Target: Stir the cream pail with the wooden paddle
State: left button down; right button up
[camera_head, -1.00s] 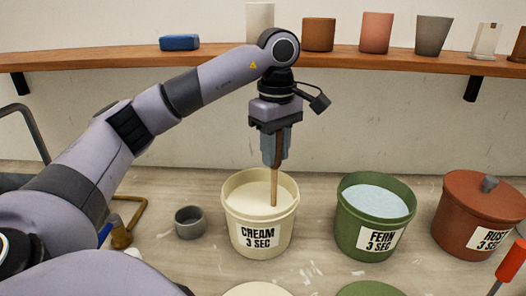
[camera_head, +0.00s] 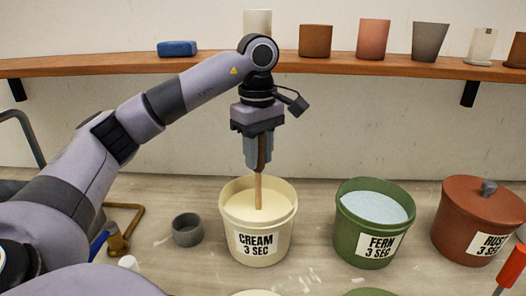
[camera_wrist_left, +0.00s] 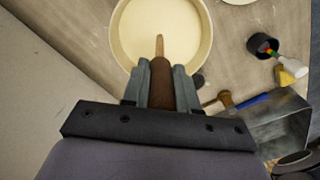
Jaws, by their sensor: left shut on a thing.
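My left gripper (camera_head: 258,165) is above the pail, shut on the wooden paddle (camera_head: 258,192). In the left wrist view the paddle (camera_wrist_left: 160,82) sits between the two grey fingers and points into the cream pail (camera_wrist_left: 205,40). My right gripper is not in view.
An open green pail (camera_head: 372,238) labelled "FERN 3 SEC" holds pale blue liquid. A lidded rust pail (camera_head: 470,222) stands farther right. A small grey cup (camera_head: 187,229) is left of the cream pail. A wooden shelf (camera_head: 350,60) with several pots runs along the wall behind.

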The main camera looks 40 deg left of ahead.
pick_arm(q)
jog(key=shift+s, duration=0.15)
notch_tip(320, 180, up, 15)
jog(key=shift+f+p, duration=0.2)
jog(key=shift+p, duration=0.1)
dwell(0.8)
dwell(0.5)
